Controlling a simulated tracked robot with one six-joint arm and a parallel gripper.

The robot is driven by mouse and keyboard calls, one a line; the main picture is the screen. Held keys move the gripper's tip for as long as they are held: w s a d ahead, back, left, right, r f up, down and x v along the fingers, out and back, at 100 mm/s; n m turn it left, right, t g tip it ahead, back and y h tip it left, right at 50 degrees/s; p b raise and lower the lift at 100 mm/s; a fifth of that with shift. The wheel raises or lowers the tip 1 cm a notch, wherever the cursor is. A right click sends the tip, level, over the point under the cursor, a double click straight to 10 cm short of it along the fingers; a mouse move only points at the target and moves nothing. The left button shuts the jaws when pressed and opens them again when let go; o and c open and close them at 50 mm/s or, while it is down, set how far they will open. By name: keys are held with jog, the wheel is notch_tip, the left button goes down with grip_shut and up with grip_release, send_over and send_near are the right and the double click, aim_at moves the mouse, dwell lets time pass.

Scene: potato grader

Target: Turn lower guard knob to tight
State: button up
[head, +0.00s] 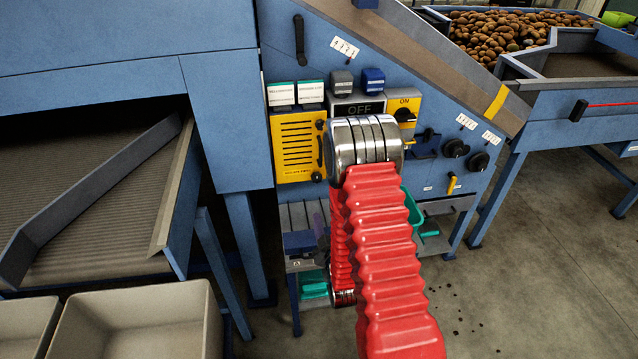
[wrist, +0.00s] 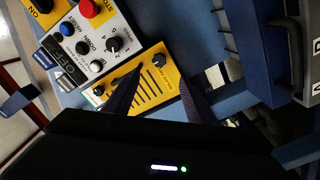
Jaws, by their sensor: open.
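The yellow slotted guard (head: 298,145) is on the front of the blue machine, left of the OFF panel. Its lower knob (head: 317,177) is small and black, at the guard's lower right corner. The upper guard knob (wrist: 98,90) lies at the guard's other end, left of my fingers. My gripper (wrist: 158,76) is open and empty, its dark fingers over the guard. In the head view my chrome wrist hides most of it.
The grey control panel (wrist: 100,45) with buttons and a selector stands close beside the guard. A yellow ON switch (head: 403,107) is to its right. Grey bins (head: 140,320) stand at lower left. Potatoes (head: 510,30) lie in a hopper at the back.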

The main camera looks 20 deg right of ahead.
aim_at(317, 180)
jog(key=w+d, duration=0.1)
jog(key=w, duration=0.8)
jog(key=w+d, duration=0.1)
jog(key=w, duration=0.3)
jog(key=shift+w+d, duration=0.2)
jog(key=shift+d, duration=0.15)
jog(key=shift+c, duration=0.6)
jog(key=c, duration=0.9)
